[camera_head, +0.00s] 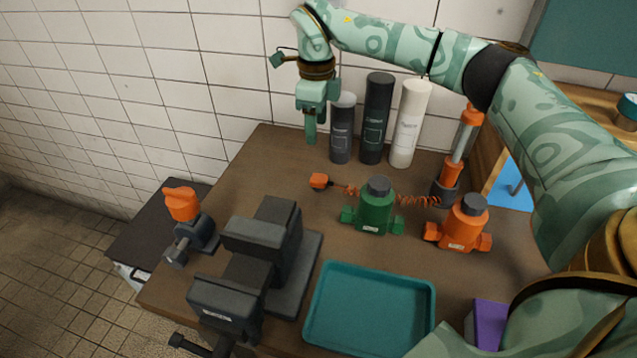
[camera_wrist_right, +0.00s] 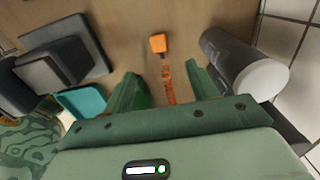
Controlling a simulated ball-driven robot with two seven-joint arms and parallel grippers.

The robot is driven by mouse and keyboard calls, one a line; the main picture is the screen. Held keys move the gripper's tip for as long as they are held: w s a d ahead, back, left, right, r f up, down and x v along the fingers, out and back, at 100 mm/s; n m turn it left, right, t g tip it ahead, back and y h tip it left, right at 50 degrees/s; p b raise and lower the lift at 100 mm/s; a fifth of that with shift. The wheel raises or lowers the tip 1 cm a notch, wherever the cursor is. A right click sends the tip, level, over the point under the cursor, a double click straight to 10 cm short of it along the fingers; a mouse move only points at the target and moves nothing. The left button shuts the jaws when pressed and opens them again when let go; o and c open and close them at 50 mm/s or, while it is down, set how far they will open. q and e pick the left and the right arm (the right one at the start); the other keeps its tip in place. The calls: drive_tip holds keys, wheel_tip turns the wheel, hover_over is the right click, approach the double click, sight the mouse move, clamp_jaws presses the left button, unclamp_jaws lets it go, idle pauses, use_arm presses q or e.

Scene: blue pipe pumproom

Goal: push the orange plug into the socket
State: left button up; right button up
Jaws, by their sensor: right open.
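The orange plug (camera_head: 319,181) is a small orange block lying on the brown tabletop, left of the green pump-like body (camera_head: 376,212). An orange coiled cord (camera_head: 415,200) runs from it to the right, passing behind the green body. In the right wrist view the plug (camera_wrist_right: 158,43) lies ahead of the fingers, with its cord (camera_wrist_right: 168,82) running back between them. My right gripper (camera_head: 311,128) is open and empty, pointing down above the table behind the plug, apart from it. I cannot make out which part is the socket. My left gripper is not in view.
Dark and white cylinders (camera_head: 376,120) stand behind the plug. An orange pump-like body (camera_head: 463,228) is at right. A dark vise (camera_head: 262,255) and teal tray (camera_head: 322,318) are in front. An orange-capped fitting (camera_head: 183,205) is at the left edge. Bare tabletop surrounds the plug's left.

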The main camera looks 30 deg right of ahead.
drive_tip(key=b, duration=0.3)
hover_over(317, 177)
wheel_tip(317, 177, down, 10)
drive_tip(key=shift+w+f, duration=0.1)
drive_tip(key=shift+w, duration=0.05)
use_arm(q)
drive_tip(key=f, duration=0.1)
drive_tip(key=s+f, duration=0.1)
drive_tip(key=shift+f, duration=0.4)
use_arm(e)
wheel_tip(317, 177, down, 5)
drive_tip(key=shift+f+b, duration=0.15)
drive_tip(key=shift+b, duration=0.65)
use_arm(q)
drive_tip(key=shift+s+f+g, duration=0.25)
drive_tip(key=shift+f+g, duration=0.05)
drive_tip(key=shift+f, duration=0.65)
use_arm(e)
drive_tip(key=c, duration=1)
